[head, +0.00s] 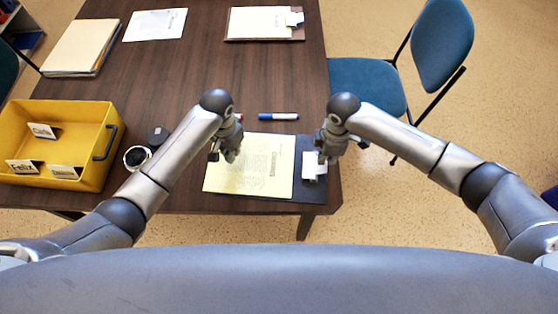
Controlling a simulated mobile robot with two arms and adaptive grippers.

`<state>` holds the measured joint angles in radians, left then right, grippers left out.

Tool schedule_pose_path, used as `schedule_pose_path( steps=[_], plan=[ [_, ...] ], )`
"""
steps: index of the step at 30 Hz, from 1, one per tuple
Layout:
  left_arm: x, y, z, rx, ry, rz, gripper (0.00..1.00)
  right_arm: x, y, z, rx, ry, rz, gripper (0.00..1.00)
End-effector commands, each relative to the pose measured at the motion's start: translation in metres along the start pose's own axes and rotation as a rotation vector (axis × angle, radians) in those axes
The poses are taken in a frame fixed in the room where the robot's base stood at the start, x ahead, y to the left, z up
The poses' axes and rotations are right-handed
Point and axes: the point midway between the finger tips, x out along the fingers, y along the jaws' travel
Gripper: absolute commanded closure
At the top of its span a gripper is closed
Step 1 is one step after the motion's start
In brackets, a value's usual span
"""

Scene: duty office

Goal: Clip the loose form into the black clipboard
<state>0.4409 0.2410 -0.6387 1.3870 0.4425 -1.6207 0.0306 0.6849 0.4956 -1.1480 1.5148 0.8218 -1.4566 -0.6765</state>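The black clipboard (309,145) lies flat near the front right corner of the dark table, its pale metal clip (314,166) at its right end. A pale yellow printed form (262,170) lies over the board and reaches past its left side. Its right edge is close to the clip; I cannot tell whether it is under the jaw. My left gripper (226,153) is over the form's upper left part. My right gripper (329,151) is at the clip, partly hiding it. I cannot tell whether either gripper touches anything, nor how far their fingers are apart.
A yellow crate (115,150) with labelled cards stands at left, beside a dark round pot (157,136) and a white-rimmed one (137,157). A blue marker (279,116) lies behind the form. Folders (80,48), a white sheet (155,24) and a brown clipboard (264,38) lie farther back.

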Motion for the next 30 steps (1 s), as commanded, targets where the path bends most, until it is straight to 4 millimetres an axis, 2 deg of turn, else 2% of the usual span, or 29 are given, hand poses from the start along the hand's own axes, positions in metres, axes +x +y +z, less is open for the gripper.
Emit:
schedule_pose_path(
  steps=[30],
  plan=[
    [0.0,0.0,0.0,0.0,0.0,0.0,1.0,0.017,-0.001,0.0,-0.001,0.001,-0.001,1.0]
  ],
)
